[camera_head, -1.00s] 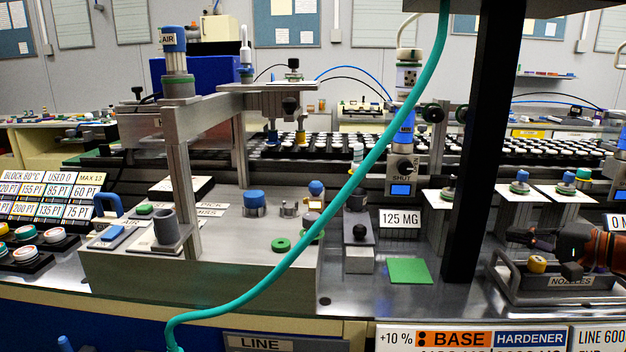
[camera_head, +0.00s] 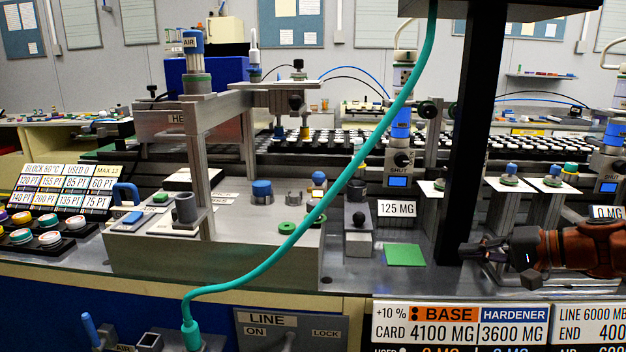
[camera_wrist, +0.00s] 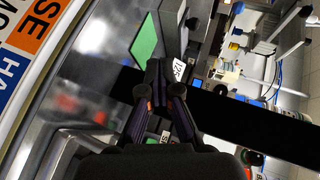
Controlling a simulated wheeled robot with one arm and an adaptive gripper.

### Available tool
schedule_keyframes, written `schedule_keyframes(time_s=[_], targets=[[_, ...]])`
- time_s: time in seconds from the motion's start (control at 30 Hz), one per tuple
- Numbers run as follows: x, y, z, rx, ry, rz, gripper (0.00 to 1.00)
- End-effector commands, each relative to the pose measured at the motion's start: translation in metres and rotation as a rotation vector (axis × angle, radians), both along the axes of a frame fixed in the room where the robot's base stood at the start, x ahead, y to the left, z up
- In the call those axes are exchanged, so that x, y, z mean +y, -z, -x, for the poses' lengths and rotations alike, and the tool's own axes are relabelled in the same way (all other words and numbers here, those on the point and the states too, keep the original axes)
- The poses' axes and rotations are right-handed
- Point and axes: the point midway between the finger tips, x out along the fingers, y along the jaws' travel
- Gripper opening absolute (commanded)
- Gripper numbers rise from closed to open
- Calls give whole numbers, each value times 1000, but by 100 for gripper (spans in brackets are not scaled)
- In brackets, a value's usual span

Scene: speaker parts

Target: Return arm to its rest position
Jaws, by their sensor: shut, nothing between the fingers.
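My orange and black arm reaches in from the right edge in the head view. My gripper (camera_head: 472,251) is at its left end, in front of the nozzle tray and just right of the black post's foot. In the wrist view my gripper (camera_wrist: 157,88) has its dark fingers together, with nothing held between them. The green square pad (camera_head: 404,255) lies to the left of the gripper, apart from it. The pad also shows in the wrist view (camera_wrist: 146,38).
The black post (camera_head: 474,140) stands close beside my gripper. A teal hose (camera_head: 345,180) hangs across the middle. Dispensing columns with white cards stand behind the arm. A grey fixture bench (camera_head: 210,262) fills the left. A BASE and HARDENER sign (camera_head: 460,325) is on the front.

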Motion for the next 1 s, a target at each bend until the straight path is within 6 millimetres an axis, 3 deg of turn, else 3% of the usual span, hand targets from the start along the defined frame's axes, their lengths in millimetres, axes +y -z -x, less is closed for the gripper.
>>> schedule_keyframes(time_s=[0.17, 0.3, 0.47, 0.57, 0.7, 1.0], targets=[[73, 19, 28, 93, -145, 99, 0], [137, 50, 76, 208, -295, 242, 0], [179, 90, 144, 335, -434, 433, 0], [187, 113, 187, 410, -500, 561, 0], [181, 140, 242, 499, -563, 732, 0], [146, 168, 312, 610, -607, 978, 0]])
